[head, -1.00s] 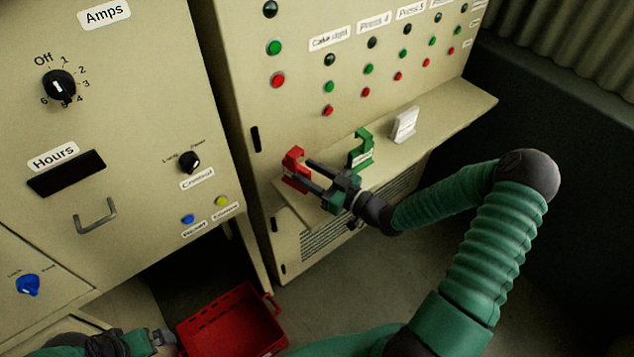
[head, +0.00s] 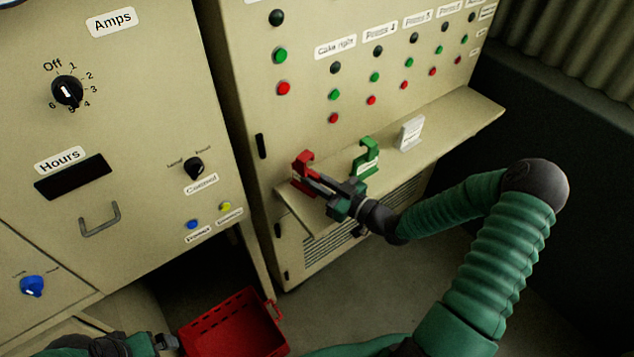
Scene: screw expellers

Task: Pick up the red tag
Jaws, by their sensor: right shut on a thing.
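The red tag (head: 303,163) is at the left end of the cabinet's shelf, with a hook-shaped top. My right gripper (head: 316,184) reaches it from the lower right and is shut on it; the fingers cover part of the tag. I cannot tell whether the tag still touches the shelf. My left gripper (head: 166,343) is at the bottom left beside a red crate, and its fingers are too small and dark to read.
A green tag (head: 367,157) and a white tag (head: 411,134) stand on the shelf (head: 455,118) to the right. Button rows rise behind it. The red crate (head: 235,318) is on the floor below. A control cabinet (head: 120,200) with knobs fills the left.

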